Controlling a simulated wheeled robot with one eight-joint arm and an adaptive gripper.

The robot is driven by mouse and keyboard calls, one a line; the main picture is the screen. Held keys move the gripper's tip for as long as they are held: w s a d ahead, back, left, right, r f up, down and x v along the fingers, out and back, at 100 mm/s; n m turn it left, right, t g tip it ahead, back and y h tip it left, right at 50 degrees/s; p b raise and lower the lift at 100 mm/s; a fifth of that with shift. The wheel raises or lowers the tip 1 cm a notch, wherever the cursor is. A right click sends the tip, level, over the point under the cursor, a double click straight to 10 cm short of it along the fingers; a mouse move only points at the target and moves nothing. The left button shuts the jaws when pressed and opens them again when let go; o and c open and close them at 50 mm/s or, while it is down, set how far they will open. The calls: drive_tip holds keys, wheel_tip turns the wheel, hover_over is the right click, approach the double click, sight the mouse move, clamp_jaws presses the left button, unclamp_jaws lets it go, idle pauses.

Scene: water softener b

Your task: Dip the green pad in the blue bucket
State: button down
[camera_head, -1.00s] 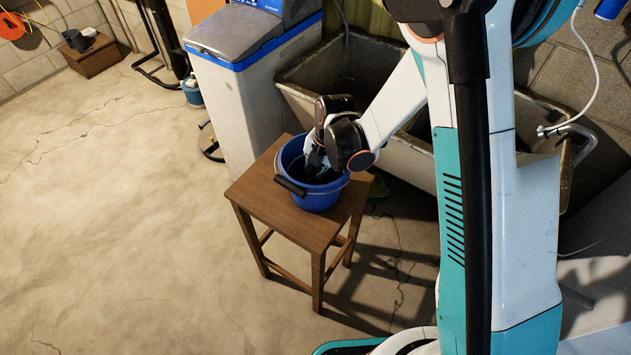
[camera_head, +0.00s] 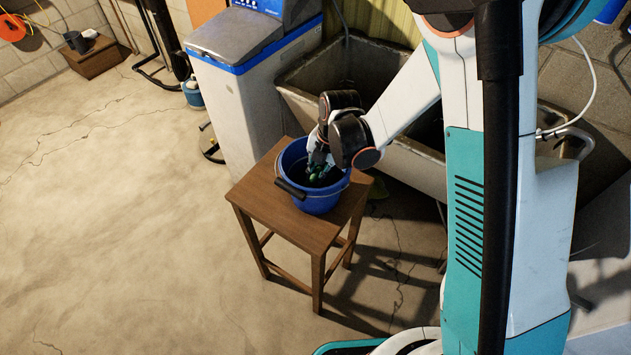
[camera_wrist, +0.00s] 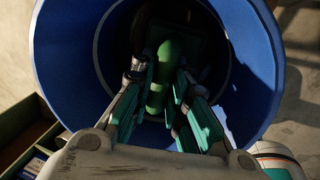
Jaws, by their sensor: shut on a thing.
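The blue bucket (camera_head: 318,201) stands upright on a small wooden stool (camera_head: 258,202). It also shows in the wrist view (camera_wrist: 257,62), where its rim surrounds my fingers. My gripper (camera_head: 318,172) points down into the bucket's mouth. In the wrist view my gripper (camera_wrist: 160,95) has its fingers on both sides of the green pad (camera_wrist: 163,68), which is gripped within the bucket. A bit of green pad (camera_head: 315,177) shows in the head view near the bucket's top. A dark shape lies beyond it in the shadowed bucket; water cannot be made out.
A stone sink (camera_head: 305,95) stands behind the stool to the right. The white and blue water softener (camera_head: 240,110) is behind it to the left. A small wooden box (camera_head: 95,58) sits at the far left wall. The floor (camera_head: 110,220) at left is clear.

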sight(319, 168)
wheel_tip(319, 168, up, 14)
drive_tip(key=p, duration=0.8)
drive_tip(key=shift+f, duration=0.2)
idle(1.5)
